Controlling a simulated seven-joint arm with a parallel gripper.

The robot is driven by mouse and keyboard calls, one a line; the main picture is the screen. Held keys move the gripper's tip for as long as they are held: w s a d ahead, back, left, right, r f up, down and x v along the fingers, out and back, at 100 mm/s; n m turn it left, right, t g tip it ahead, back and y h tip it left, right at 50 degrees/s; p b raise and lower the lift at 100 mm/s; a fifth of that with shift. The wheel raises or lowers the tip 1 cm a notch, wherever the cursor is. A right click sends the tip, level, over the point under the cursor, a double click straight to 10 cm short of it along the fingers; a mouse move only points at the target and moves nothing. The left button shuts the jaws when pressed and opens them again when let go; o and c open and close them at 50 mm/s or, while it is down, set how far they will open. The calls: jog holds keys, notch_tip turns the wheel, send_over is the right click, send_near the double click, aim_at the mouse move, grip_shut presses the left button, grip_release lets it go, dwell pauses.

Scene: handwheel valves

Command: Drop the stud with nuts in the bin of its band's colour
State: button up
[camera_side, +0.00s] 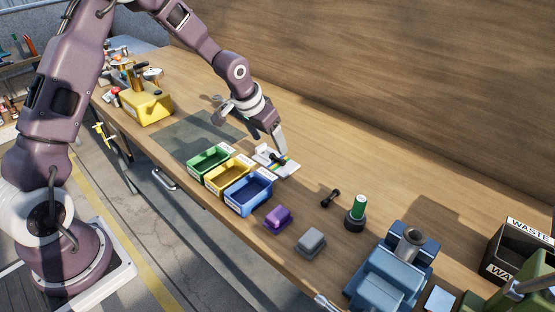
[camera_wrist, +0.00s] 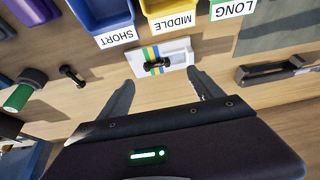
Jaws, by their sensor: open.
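A dark stud with thicker ends (camera_wrist: 157,65) lies on a white plate (camera_wrist: 178,57) with blue, yellow and green bands; I cannot tell which band its end meets. The plate also shows in the side view (camera_side: 289,169), partly behind my gripper. My gripper (camera_wrist: 162,79) is open and empty, its fingertips just short of the plate; it also shows in the side view (camera_side: 279,150). A second dark stud (camera_wrist: 72,75) lies on the bare bench, also in the side view (camera_side: 330,198). Bins stand beside the plate: blue, SHORT (camera_side: 248,207); yellow, MIDDLE (camera_side: 229,187); green, LONG (camera_side: 209,171).
A purple block (camera_side: 277,217), a grey block (camera_side: 311,241) and a green-topped cylinder (camera_side: 357,210) stand right of the bins. A blue vise (camera_side: 388,278) and a black WASTE bin (camera_side: 507,262) are farther right. A yellow crate (camera_side: 147,107) stands at the left. The bench behind the plate is clear.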

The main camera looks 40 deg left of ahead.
aim_at(277, 158)
jog(key=x, duration=0.6)
jog(key=shift+d+f, duration=0.25)
jog(key=shift+f, duration=0.15)
grip_shut()
notch_tip(277, 158, up, 10)
jog(key=c, duration=0.8)
grip_release()
jog(key=shift+r, duration=0.1)
jog(key=c, duration=0.7)
jog(key=s+d+m+g+h, duration=0.1)
jog(key=s+m, duration=0.3)
jog(key=m, duration=0.2)
jog(key=s+d+m+g+h, duration=0.1)
jog(key=s+m+g+h, duration=0.1)
jog(key=s+m, duration=0.3)
jog(key=s+d+m+g+h, duration=0.1)
jog(key=s+m, duration=0.4)
jog(key=m, duration=0.2)
jog(key=shift+d+r+g+h, duration=0.15)
jog(key=shift+r+g+h, duration=0.15)
